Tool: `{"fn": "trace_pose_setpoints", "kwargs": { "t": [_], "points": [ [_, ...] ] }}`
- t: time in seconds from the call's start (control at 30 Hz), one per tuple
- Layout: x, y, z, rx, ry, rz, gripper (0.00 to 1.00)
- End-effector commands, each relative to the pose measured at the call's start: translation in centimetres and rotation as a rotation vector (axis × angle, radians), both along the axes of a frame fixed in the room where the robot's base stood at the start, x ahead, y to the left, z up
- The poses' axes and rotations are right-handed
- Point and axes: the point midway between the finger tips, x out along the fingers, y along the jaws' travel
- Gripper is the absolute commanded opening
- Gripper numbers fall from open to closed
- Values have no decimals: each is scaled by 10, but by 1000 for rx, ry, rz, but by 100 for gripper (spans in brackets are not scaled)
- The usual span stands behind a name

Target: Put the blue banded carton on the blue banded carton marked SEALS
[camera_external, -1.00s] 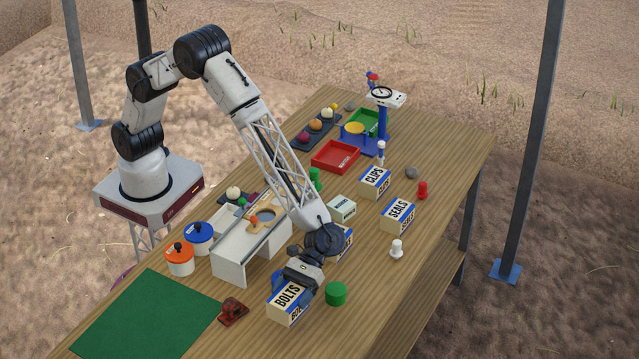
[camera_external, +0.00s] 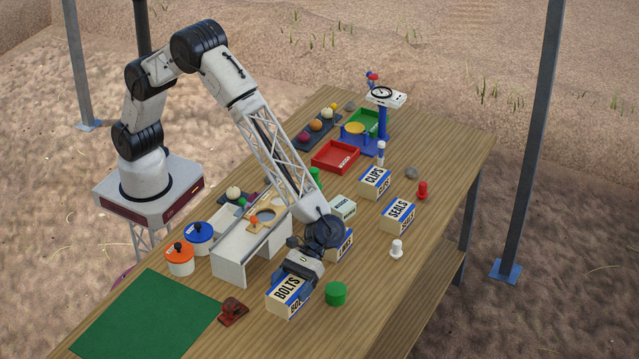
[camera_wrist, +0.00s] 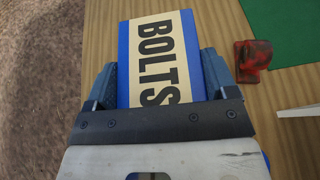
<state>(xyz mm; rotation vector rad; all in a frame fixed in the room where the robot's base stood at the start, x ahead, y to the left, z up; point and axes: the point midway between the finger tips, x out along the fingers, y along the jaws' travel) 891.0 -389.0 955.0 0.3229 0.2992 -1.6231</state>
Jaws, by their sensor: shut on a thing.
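My gripper (camera_external: 291,281) is shut on a blue banded carton marked BOLTS (camera_external: 288,294), at the near part of the table. In the wrist view the BOLTS carton (camera_wrist: 154,58) sits between my two fingers (camera_wrist: 160,82), its lettered cream top facing the camera. In the external view I cannot tell clearly whether its bottom is clear of the table. The blue banded carton marked SEALS (camera_external: 398,214) stands on the table at the right, well away from my gripper, its top bare.
Another banded carton (camera_external: 342,246) stands behind my wrist, partly hidden. A CLIPS carton (camera_external: 375,182) is beyond SEALS. A green cylinder (camera_external: 336,293), a white peg (camera_external: 397,248) and a red peg (camera_external: 422,190) stand nearby. A dark red stamp-like object (camera_external: 233,311) lies left of BOLTS.

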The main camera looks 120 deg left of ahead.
Motion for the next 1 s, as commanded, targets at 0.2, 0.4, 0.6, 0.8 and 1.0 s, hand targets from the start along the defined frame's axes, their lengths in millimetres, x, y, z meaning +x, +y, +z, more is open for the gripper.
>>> {"fn": "trace_pose_setpoints", "kwargs": {
  "t": [0.2, 0.4, 0.6, 0.8, 1.0],
  "points": [
    [0, 1, 1, 0, 0, 1, 41],
    [3, 17, 2, 0, -1, 15, 41],
    [7, 55, 3, 1, 0, 47, 41],
    [11, 112, 6, 1, -1, 94, 41],
    [10, 172, 8, 2, -1, 144, 41]
  ]
}}
